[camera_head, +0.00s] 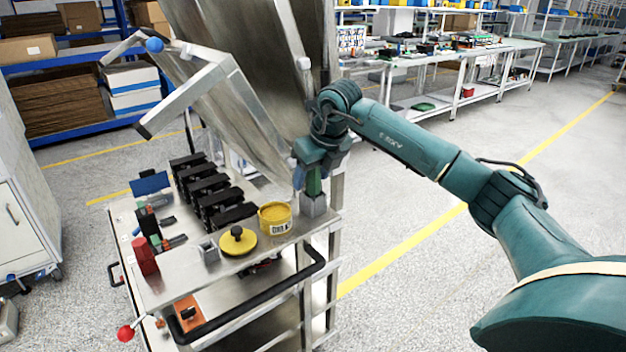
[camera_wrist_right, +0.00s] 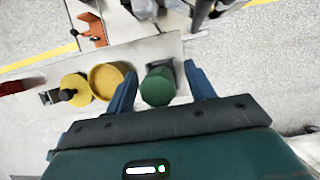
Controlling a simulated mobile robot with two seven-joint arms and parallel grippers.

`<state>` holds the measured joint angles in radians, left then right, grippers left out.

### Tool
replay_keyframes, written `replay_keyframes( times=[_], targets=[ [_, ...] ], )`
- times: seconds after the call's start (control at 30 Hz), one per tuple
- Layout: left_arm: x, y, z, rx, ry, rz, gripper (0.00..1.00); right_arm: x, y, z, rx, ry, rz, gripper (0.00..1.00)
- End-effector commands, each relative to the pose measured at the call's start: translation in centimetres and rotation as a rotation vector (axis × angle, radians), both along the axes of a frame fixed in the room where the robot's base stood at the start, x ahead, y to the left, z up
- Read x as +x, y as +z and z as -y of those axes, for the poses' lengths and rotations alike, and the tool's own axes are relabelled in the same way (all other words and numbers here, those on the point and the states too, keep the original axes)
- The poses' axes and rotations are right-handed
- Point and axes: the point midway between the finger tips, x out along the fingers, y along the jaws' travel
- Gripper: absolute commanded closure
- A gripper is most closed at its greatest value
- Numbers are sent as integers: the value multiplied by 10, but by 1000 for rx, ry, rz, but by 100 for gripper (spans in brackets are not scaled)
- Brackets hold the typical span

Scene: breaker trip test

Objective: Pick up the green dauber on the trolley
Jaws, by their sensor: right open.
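The green dauber (camera_head: 313,183) stands upright in a small grey holder (camera_head: 313,205) at the trolley's right edge. In the right wrist view its round green top (camera_wrist_right: 158,86) lies between my two blue fingers. My right gripper (camera_head: 309,178) comes down over the dauber from above and is open, with a finger on each side. A gap shows between the dauber and the right finger in the wrist view; contact on the left side is hard to tell. My left gripper is out of view.
A yellow tub (camera_head: 275,218) stands just left of the holder, with a yellow lid (camera_head: 238,241) beside it. Black breakers (camera_head: 215,195) and a red cylinder (camera_head: 143,257) fill the trolley's left part. A tall metal panel (camera_head: 255,80) rises behind.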

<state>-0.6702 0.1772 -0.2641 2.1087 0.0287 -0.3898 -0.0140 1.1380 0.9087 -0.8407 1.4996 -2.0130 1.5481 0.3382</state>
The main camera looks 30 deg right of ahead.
Motion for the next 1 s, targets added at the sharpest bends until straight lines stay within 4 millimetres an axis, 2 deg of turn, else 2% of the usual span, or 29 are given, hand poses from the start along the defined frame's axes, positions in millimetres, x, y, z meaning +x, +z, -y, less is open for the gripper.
replay_keyframes(
  times=[0.17,0.73,1.0],
  targets=[
    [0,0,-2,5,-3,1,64,0,0,0,0,0,0,48],
    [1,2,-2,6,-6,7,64,0,0,0,1,0,0,94],
    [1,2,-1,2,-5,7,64,0,4,0,1,-1,2,94]
  ],
)
